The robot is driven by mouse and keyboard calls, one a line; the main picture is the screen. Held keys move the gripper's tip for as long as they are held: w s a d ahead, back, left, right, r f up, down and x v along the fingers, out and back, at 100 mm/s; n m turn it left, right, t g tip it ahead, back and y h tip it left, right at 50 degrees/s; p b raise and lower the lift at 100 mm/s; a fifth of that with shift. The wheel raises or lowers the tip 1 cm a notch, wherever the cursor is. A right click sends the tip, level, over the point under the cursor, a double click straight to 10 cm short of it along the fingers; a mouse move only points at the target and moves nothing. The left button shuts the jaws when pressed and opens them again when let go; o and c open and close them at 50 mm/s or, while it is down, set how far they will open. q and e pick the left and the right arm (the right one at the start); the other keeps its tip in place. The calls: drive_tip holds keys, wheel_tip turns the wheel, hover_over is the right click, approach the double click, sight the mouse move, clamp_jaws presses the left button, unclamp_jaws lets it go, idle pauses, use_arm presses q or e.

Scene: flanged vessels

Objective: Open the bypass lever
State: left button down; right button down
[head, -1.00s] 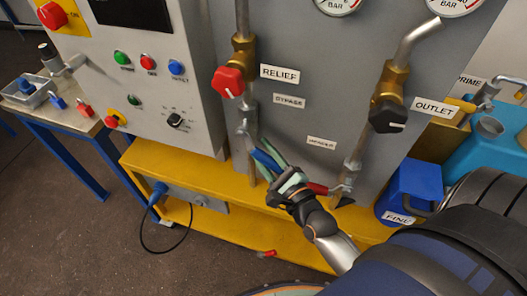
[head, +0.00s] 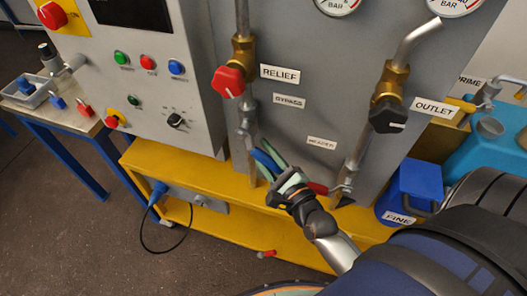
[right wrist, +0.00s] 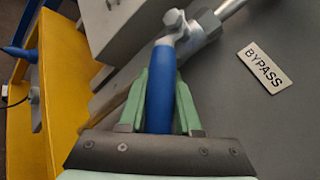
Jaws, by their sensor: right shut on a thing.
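The bypass lever has a blue handle (right wrist: 160,88) joined to a grey metal valve (right wrist: 198,32) in the right wrist view. In the head view the blue handle (head: 262,160) slants down and right from the pipe below the red relief knob. My right gripper (right wrist: 160,102), with pale green fingers, is shut on the blue handle, one finger on each side. In the head view the right gripper (head: 270,156) comes up from below. The BYPASS label (right wrist: 265,67) is on the grey panel beside the valve. My left gripper is not in view.
The red relief knob (head: 228,82) is above the lever. The black outlet knob (head: 388,116) and a red handle (head: 317,188) are to the right. A yellow frame (head: 185,172) runs below the panel. A blue container (head: 413,185) stands at the right.

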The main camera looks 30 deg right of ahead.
idle(0.4)
